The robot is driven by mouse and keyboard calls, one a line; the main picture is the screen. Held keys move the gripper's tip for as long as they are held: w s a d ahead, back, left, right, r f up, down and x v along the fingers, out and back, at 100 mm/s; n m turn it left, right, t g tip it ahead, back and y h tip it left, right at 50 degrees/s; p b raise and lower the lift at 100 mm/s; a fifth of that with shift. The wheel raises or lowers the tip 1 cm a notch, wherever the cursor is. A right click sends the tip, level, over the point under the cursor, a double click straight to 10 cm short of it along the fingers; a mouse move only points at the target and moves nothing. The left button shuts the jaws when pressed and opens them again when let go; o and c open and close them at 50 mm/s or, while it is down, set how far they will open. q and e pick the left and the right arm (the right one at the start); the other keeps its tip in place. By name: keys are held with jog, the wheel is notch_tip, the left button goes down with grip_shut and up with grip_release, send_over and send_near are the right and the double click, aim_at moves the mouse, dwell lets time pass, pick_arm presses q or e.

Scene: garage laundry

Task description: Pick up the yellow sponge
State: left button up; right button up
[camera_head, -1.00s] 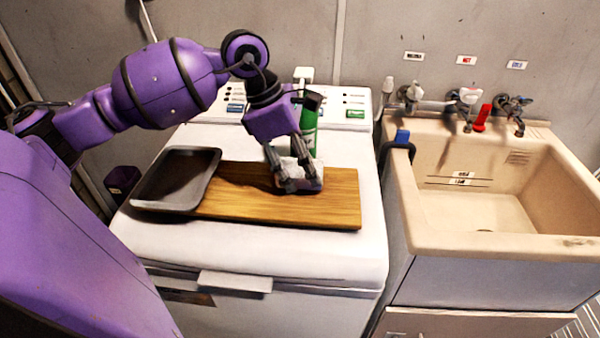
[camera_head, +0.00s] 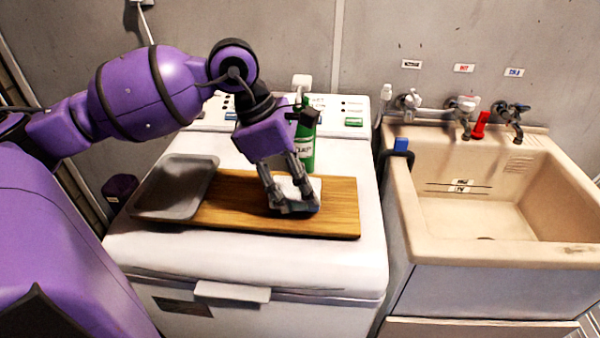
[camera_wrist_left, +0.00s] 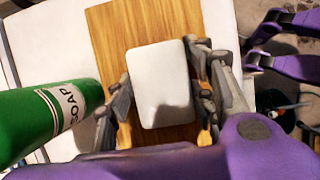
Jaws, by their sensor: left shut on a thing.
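A pale, nearly white block with rounded corners (camera_wrist_left: 160,82) lies over the wooden board in the left wrist view; it looks white rather than yellow. In the head view the block (camera_head: 290,187) is partly hidden by my fingers. My left gripper (camera_head: 291,208) reaches down to the board and is shut on the block, with one finger on each side. In the wrist view the left gripper's fingers (camera_wrist_left: 165,112) flank its long sides. I cannot tell whether the block is lifted off the board.
The wooden board (camera_head: 335,212) and a grey tray (camera_head: 172,205) rest on the white washer lid (camera_head: 250,255). A green soap bottle (camera_head: 306,150) stands close behind my gripper. A beige sink (camera_head: 480,245) is to the right.

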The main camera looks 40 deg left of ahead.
pick_arm(q)
jog(key=s+d, duration=0.1)
jog(key=s, duration=0.1)
jog(key=s+d, duration=0.2)
jog(key=s, duration=0.1)
jog(key=s+d, duration=0.2)
jog(key=s, duration=0.1)
jog(key=shift+s+d+b, duration=0.1)
jog(key=shift+s+b, duration=0.1)
jog(key=shift+b, duration=0.1)
jog(key=shift+s+d, duration=0.4)
jog(key=shift+s, duration=0.3)
jog(key=s+d+p, duration=0.1)
jog(key=s+p, duration=0.1)
jog(key=p, duration=0.2)
jog(key=shift+d, duration=0.1)
pick_arm(e)
jog(key=r, duration=0.3)
jog(key=shift+w+d+r, duration=0.1)
jog(key=shift+w+r, duration=0.2)
jog(key=shift+r, duration=0.05)
pick_arm(q)
jog(key=shift+w, duration=0.1)
